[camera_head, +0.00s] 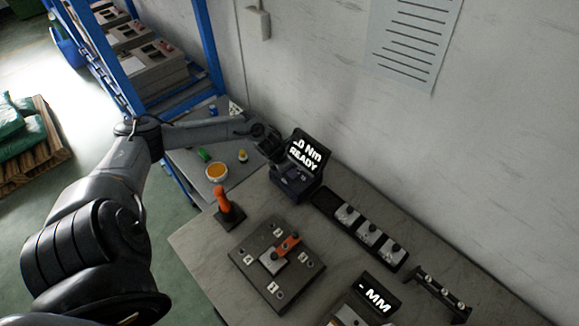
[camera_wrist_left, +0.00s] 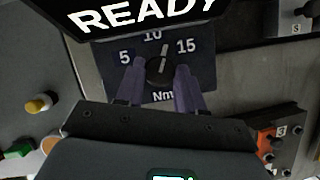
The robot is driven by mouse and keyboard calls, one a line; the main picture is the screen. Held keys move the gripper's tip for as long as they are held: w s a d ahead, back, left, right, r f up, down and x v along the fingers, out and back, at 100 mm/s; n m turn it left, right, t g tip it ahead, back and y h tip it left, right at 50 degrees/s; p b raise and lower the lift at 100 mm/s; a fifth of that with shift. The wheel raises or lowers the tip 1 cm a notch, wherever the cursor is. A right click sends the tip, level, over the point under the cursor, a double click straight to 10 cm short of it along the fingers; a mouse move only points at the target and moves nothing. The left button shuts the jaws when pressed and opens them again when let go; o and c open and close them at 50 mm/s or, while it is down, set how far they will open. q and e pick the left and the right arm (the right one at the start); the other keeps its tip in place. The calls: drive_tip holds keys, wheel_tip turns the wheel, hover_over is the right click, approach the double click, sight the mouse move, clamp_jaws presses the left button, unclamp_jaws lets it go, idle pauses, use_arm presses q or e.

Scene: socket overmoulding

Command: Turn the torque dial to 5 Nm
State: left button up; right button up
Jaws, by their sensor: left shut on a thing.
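The torque dial (camera_wrist_left: 160,70) is a round black knob on a dark panel marked 5, 10, 15 and Nm in the left wrist view. Its pale pointer line points up and slightly right, between 10 and 15 and nearer 10. My left gripper (camera_wrist_left: 160,84) is shut on the dial, one purple-grey finger on each side. In the head view my left gripper (camera_head: 279,160) is at the left side of the torque unit (camera_head: 299,185), and the dial cannot be made out there. The unit's screen (camera_head: 305,152) shows "0 Nm" and READY; its leading characters are hard to read. My right gripper is not in view.
An orange-handled tool (camera_head: 223,202) stands near the table's left edge. A dark fixture plate (camera_head: 266,286) with an orange clamp lies in front. A black tray (camera_head: 325,199) of sockets sits right of the unit. A wall rises behind.

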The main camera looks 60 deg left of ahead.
use_arm(q)
drive_tip(key=n+y+p, duration=0.1)
drive_tip(key=n, duration=0.1)
drive_tip(key=n+p, duration=0.1)
drive_tip(key=n, duration=0.1)
drive_tip(key=shift+d+r+n+y, duration=0.2)
drive_tip(key=shift+n+y, duration=0.1)
drive_tip(key=shift+y, duration=0.1)
drive_tip(key=n+g+y+p, duration=0.1)
drive_tip(key=n+p, duration=0.1)
drive_tip(key=n, duration=0.1)
drive_tip(key=shift+w+d+n, duration=0.1)
drive_tip(key=shift+d+n, duration=0.05)
drive_tip(key=shift+n, duration=0.15)
drive_tip(key=n+p, duration=0.2)
drive_tip(key=n+g+y+p, duration=0.1)
drive_tip(key=n+p, duration=0.1)
drive_tip(key=n, duration=0.1)
drive_tip(key=shift+w+d+g+y+p, duration=0.1)
drive_tip(key=shift+w+g+y+p, duration=0.1)
drive_tip(key=shift+g+y+p, duration=0.1)
drive_tip(key=shift+f+n+g+p, duration=0.1)
drive_tip(key=shift+n+g+p, duration=0.4)
drive_tip(key=shift+n, duration=0.55)
drive_tip(key=shift+f+n+g+p, duration=0.1)
drive_tip(key=shift+n+g+p, duration=0.1)
drive_tip(key=shift+n+p, duration=0.65)
drive_tip(key=shift+n, duration=0.3)
